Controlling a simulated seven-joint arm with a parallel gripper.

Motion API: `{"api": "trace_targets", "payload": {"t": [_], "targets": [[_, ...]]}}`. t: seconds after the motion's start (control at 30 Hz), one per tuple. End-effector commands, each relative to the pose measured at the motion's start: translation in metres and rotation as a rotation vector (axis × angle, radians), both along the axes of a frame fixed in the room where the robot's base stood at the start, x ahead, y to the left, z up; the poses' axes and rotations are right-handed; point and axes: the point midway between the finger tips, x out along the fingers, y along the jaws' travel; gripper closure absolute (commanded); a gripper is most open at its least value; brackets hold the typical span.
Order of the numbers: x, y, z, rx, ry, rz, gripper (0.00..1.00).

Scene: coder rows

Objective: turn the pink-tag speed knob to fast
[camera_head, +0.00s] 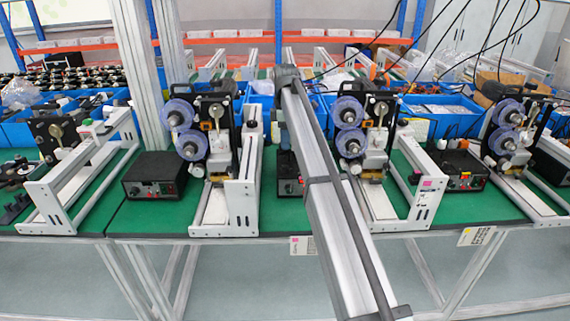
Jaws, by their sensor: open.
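A label with a pink patch (300,245) hangs on the table's front edge, just left of my arm. A dark control box (290,178) stands above it on the green table top, partly covered by my arm. Its front is too small and too hidden to tell which knob is for speed or how it is set. Another pink tag (427,184) is on the white frame of the machine right of my arm. My silver arm reaches up and away through the middle of the view. I cannot make out my gripper; the far end of the arm hides it.
Other control boxes stand at left (155,175) and right (461,172). Coding machines with blue-purple reels stand at left centre (190,130), right of my arm (350,128) and far right (505,125). A yellow label (476,236) hangs at right. Blue bins (440,108) line the back.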

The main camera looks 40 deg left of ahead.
Motion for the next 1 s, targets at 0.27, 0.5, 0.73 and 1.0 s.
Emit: {"api": "trace_targets", "payload": {"t": [0.27,0.5,0.73,1.0], "targets": [[-0.001,-0.001,-0.051,0.000,0.001,-0.001,0.48],[0.000,-0.001,-0.085,0.001,0.001,-0.001,0.48],[0.000,0.000,-0.100,0.002,0.001,-0.001,0.48],[0.000,0.000,-0.102,0.002,0.001,-0.001,0.48]]}}
